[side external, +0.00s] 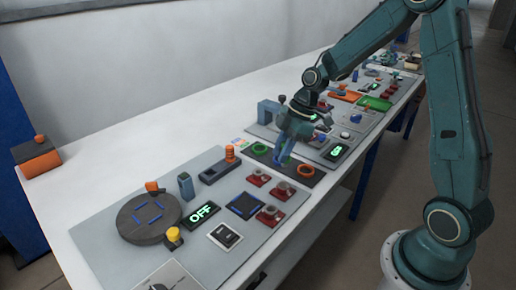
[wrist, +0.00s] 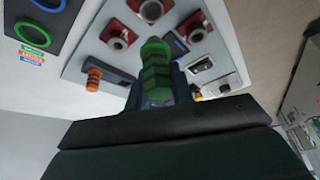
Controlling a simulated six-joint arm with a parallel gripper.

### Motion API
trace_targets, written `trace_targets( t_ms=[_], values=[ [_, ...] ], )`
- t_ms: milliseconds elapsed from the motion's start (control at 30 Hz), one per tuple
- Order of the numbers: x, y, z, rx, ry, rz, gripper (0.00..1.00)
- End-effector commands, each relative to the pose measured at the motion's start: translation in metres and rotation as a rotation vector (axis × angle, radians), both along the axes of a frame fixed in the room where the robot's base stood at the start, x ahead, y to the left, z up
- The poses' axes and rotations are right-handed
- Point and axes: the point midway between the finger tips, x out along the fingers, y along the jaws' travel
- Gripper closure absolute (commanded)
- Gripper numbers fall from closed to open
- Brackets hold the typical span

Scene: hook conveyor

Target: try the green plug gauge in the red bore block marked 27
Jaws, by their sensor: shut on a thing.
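The green plug gauge (wrist: 157,72), with dark bands, is in my gripper (wrist: 158,100) in the wrist view and points away from the camera. My gripper is shut on it. In the side view my gripper (side external: 285,155) is over the dark ring panel, and the gauge cannot be made out there. Several red bore blocks stand on the grey board, among them one at the back (side external: 258,177), one to its right (side external: 282,190) and one in front (side external: 270,215). In the wrist view, red blocks (wrist: 117,38) show beyond the gauge. Their numbers are too small to read.
An orange plug gauge (side external: 231,153) stands in a dark holder (side external: 220,170) beside the blocks. The dark panel (side external: 272,165) carries coloured rings. A round turntable (side external: 150,215), an OFF display (side external: 198,222) and a yellow knob (side external: 174,233) are at the left.

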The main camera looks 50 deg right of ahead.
Motion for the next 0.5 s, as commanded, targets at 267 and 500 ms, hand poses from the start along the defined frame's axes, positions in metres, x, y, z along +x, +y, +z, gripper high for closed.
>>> trace_targets(
  t_ms=[267,500],
  values=[
    [-0.001,0.0,-0.001,0.001,0.001,-0.001,1.0],
    [-0.001,0.0,-0.011,0.002,0.003,0.0,1.0]
  ],
)
